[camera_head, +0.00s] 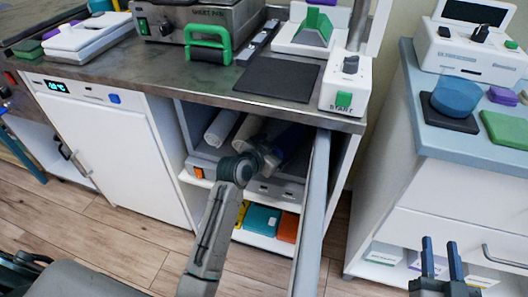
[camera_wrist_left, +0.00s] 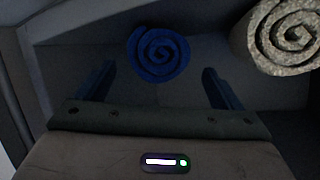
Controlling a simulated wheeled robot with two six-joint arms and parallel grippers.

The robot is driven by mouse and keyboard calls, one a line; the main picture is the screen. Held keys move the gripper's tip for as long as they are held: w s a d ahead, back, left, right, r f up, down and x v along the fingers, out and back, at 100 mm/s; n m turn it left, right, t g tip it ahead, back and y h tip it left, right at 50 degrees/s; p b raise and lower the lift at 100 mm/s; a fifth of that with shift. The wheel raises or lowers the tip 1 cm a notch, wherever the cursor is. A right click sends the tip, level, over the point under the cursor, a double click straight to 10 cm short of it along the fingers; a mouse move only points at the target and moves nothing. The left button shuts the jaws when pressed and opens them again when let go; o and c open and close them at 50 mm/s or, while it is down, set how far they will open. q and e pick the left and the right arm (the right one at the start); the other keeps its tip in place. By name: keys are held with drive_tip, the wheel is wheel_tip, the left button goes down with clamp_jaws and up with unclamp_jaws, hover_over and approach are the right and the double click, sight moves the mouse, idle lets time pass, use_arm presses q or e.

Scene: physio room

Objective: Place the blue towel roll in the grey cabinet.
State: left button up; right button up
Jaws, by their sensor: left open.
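The blue towel roll (camera_wrist_left: 158,54) shows end-on in the left wrist view, its spiral facing the camera. In the head view it is a dark blue shape (camera_head: 291,137) in the upper compartment of the open cabinet (camera_head: 345,178), partly hidden by my left arm. My left gripper (camera_wrist_left: 158,70) is inside that compartment, open.
Pale towel rolls (camera_head: 222,128) lie left of my arm, and a speckled roll (camera_wrist_left: 285,36) is right of the blue one in the wrist view. The open door (camera_head: 313,220) stands close right of my left arm. A lower shelf holds coloured boxes (camera_head: 261,220).

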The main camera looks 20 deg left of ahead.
use_arm(q)
drive_tip(key=s+a+r+n+t+y, duration=0.1)
drive_tip(key=s+a+n, duration=0.2)
drive_tip(key=s, duration=1.1)
drive_tip(key=s+a+r+n+t+y, duration=0.1)
drive_tip(key=s+a+n, duration=0.2)
drive_tip(key=s, duration=1)
drive_tip(key=shift+s+a+r+y+p, duration=0.15)
drive_tip(key=shift+s+a+y+p, duration=0.2)
drive_tip(key=shift+a+p, duration=0.15)
use_arm(e)
wheel_tip(320, 180, down, 7)
drive_tip(key=s+g, duration=0.2)
drive_tip(key=g, duration=0.2)
drive_tip(key=shift+s+a+r, duration=0.15)
drive_tip(key=shift+a+r, duration=0.05)
drive_tip(key=shift+a, duration=0.05)
